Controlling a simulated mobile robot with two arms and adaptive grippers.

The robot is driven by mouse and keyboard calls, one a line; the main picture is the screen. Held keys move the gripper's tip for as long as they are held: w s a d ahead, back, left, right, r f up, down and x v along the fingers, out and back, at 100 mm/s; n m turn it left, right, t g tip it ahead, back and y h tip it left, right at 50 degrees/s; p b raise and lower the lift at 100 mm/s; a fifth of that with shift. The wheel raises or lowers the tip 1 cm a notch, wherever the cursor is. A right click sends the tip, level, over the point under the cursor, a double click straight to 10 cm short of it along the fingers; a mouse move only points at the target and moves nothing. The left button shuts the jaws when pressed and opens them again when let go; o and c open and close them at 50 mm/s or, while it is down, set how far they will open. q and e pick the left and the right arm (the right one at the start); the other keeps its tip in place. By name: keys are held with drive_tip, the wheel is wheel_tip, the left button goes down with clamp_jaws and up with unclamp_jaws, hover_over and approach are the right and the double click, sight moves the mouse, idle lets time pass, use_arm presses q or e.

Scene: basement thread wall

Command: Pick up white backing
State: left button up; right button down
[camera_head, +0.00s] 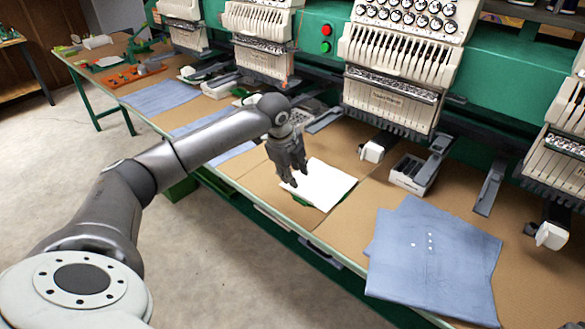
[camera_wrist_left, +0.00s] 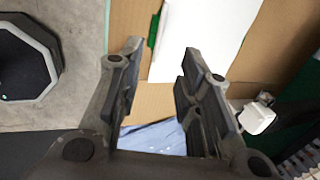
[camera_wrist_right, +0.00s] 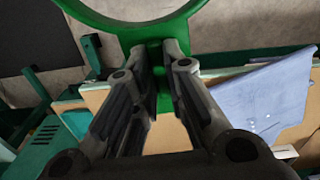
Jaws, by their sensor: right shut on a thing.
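The white backing (camera_head: 328,186) is a flat white sheet lying on the tan table, with a bit of green showing at its lower left edge. My left gripper (camera_head: 292,180) points down over its left part; whether they touch is unclear. My right gripper (camera_wrist_right: 160,58) is shut on a green hoop (camera_wrist_right: 150,32) in the right wrist view. The right arm is not seen in the head view.
Blue cloths lie on the table, a large one (camera_head: 432,262) at right and others (camera_head: 160,96) at left. Embroidery machine heads (camera_head: 395,75) stand along the back, with white parts (camera_head: 371,151) below. Open floor (camera_head: 240,270) lies in front.

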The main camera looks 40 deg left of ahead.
sight(301, 195)
use_arm(q)
drive_tip(key=p+x, duration=0.1)
drive_tip(key=x, duration=0.9)
drive_tip(key=shift+w+f, duration=0.1)
drive_tip(key=shift+f, duration=0.15)
clamp_jaws()
